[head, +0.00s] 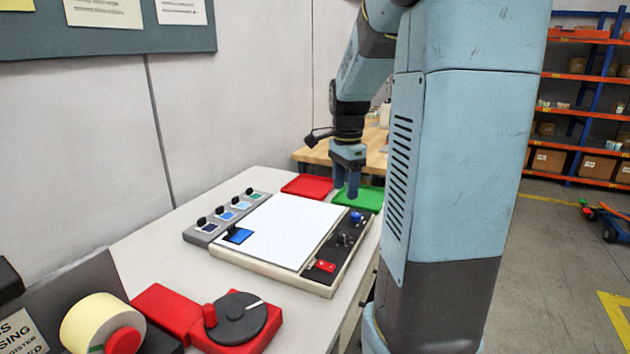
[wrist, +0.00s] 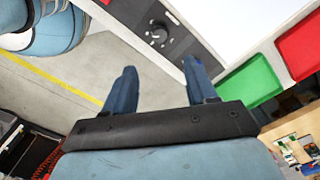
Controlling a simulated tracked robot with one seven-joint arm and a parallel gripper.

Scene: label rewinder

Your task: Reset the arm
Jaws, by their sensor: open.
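My gripper (head: 346,187) hangs from my blue arm with its fingers pointing down, over the far right part of the table. In the head view it is beside the green tray (head: 370,198), in front of part of it. In the wrist view my gripper (wrist: 160,85) has its two dark blue fingers spread apart with nothing between them. The wrist view shows the table edge and floor below the fingers, and the green tray (wrist: 249,84) to their right.
A panel with a white top (head: 280,228) and knobs lies on the table. A red tray (head: 307,186) sits left of the green one. A strip of small knobs (head: 226,215), a red rewinder (head: 236,320) and a label roll (head: 100,322) are nearer. Shelves (head: 585,100) stand right, beyond open floor.

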